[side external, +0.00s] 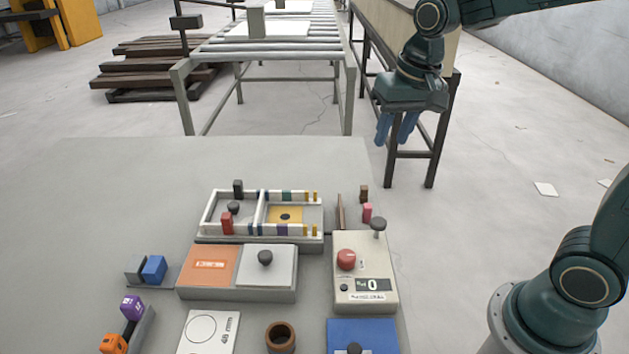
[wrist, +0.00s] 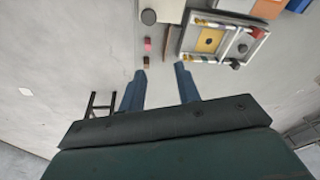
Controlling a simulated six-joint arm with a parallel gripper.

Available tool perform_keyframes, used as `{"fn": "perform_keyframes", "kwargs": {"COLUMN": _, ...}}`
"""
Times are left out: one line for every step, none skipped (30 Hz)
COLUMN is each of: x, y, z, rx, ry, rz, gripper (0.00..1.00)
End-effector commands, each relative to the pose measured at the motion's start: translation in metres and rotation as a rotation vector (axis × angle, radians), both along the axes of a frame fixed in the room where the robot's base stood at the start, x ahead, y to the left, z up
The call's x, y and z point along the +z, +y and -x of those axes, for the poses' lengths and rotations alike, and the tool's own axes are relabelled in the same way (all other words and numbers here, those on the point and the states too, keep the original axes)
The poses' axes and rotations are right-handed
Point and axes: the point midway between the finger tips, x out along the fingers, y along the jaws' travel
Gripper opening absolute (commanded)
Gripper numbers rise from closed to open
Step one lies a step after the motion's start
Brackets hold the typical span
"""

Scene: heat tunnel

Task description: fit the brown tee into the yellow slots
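A thin brown piece (side external: 341,212), which looks like the tee, stands just right of the white frame; its exact shape is too small to tell. The white frame (side external: 211,215) has coloured marks on its two long walls. Yellow marks, which look like the yellow slots, sit at the right end of the far wall (side external: 311,196) and near wall (side external: 311,230). The frame also shows in the wrist view (wrist: 226,22). My gripper (side external: 398,130) is high beyond the table's right edge, well away from the tee. In the wrist view its blue fingers (wrist: 161,85) are apart with nothing between them.
A small brown block (side external: 364,193) and a pink block (side external: 367,212) stand right of the tee. A control box (side external: 365,270) with a red button and dark knob is nearer. An orange-and-white box (side external: 238,294) adjoins the frame. The far table top is clear.

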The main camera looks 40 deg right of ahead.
Motion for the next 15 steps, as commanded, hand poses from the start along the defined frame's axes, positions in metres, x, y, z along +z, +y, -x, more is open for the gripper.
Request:
{"fn": "perform_keyframes", "kwargs": {"x": -0.007, "y": -0.001, "z": -0.010, "rx": -0.023, "ry": 0.019, "rz": -0.005, "gripper": 0.33}}
{"fn": "perform_keyframes", "kwargs": {"x": -0.010, "y": -0.002, "z": -0.016, "rx": -0.036, "ry": 0.027, "rz": -0.008, "gripper": 0.33}}
{"fn": "perform_keyframes", "kwargs": {"x": -0.015, "y": -0.003, "z": -0.023, "rx": -0.055, "ry": 0.040, "rz": -0.011, "gripper": 0.33}}
{"fn": "perform_keyframes", "kwargs": {"x": -0.019, "y": -0.003, "z": -0.029, "rx": -0.069, "ry": 0.049, "rz": -0.014, "gripper": 0.33}}
{"fn": "perform_keyframes", "kwargs": {"x": -0.023, "y": -0.004, "z": -0.034, "rx": -0.084, "ry": 0.057, "rz": -0.017, "gripper": 0.33}}
{"fn": "perform_keyframes", "kwargs": {"x": -0.029, "y": -0.005, "z": -0.042, "rx": -0.103, "ry": 0.070, "rz": -0.020, "gripper": 0.33}}
{"fn": "perform_keyframes", "kwargs": {"x": -0.033, "y": -0.005, "z": -0.047, "rx": -0.116, "ry": 0.079, "rz": -0.023, "gripper": 0.33}}
{"fn": "perform_keyframes", "kwargs": {"x": -0.038, "y": -0.006, "z": -0.052, "rx": -0.131, "ry": 0.087, "rz": -0.025, "gripper": 0.33}}
{"fn": "perform_keyframes", "kwargs": {"x": -0.045, "y": -0.007, "z": -0.059, "rx": -0.149, "ry": 0.099, "rz": -0.028, "gripper": 0.33}}
{"fn": "perform_keyframes", "kwargs": {"x": -0.050, "y": -0.007, "z": -0.064, "rx": -0.164, "ry": 0.108, "rz": -0.030, "gripper": 0.33}}
{"fn": "perform_keyframes", "kwargs": {"x": -0.055, "y": -0.008, "z": -0.069, "rx": -0.178, "ry": 0.117, "rz": -0.032, "gripper": 0.33}}
{"fn": "perform_keyframes", "kwargs": {"x": -0.062, "y": -0.009, "z": -0.076, "rx": -0.197, "ry": 0.128, "rz": -0.034, "gripper": 0.33}}
{"fn": "perform_keyframes", "kwargs": {"x": -0.067, "y": -0.009, "z": -0.080, "rx": -0.211, "ry": 0.138, "rz": -0.036, "gripper": 0.33}}
{"fn": "perform_keyframes", "kwargs": {"x": -0.073, "y": -0.010, "z": -0.085, "rx": -0.226, "ry": 0.146, "rz": -0.037, "gripper": 0.33}}
{"fn": "perform_keyframes", "kwargs": {"x": -0.081, "y": -0.011, "z": -0.091, "rx": -0.245, "ry": 0.158, "rz": -0.039, "gripper": 0.33}}
